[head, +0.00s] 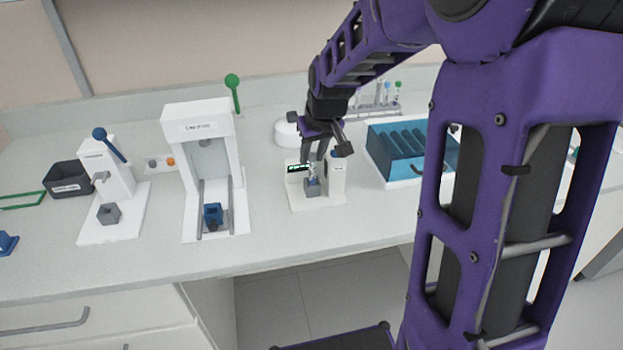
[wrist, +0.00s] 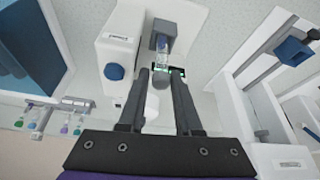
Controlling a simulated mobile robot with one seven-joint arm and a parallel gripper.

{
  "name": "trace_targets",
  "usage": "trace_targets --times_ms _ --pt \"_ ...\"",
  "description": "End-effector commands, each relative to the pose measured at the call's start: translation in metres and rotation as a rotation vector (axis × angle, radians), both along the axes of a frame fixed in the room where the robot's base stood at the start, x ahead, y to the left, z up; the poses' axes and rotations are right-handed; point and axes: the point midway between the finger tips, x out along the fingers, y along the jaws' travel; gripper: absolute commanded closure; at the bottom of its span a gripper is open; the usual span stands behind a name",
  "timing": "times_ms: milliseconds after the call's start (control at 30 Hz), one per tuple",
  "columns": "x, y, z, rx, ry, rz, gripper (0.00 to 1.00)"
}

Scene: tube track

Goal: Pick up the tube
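A small clear tube (wrist: 162,58) with a grey cap stands in a grey holder block on a white device. In the head view the tube (head: 311,171) is small and partly hidden by my fingers. My gripper (head: 314,159) is above the device, pointing down. In the wrist view my gripper (wrist: 160,75) has its two fingers apart, one on each side of the tube's capped end. I cannot tell whether either finger touches it. The grey holder block (head: 312,188) is below the fingertips.
The white device (head: 333,196) has a post with a blue knob close beside the fingers. A blue tray (head: 402,172) is to the right, and a taller white press (head: 208,130) is to the left. A tube rack (head: 378,107) stands behind. The counter in front is clear.

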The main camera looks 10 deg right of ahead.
Motion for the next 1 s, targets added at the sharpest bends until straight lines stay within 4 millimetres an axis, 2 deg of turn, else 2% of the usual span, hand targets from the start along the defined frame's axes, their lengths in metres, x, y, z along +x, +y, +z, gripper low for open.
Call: trace_targets --times_ms 33,200,500,567,700,1000 --pt "0.001 0.0 -0.013 0.001 0.001 0.0 0.67" --pt "0.008 0.002 -0.036 0.001 0.0 0.0 0.67" --pt "0.012 0.003 -0.039 0.0 0.0 0.0 0.67" --pt "0.012 0.003 -0.039 0.0 0.0 0.0 0.74" --pt "0.012 0.003 -0.039 0.0 0.0 0.0 1.0" --pt "0.012 0.003 -0.033 -0.001 -0.002 0.0 1.0"
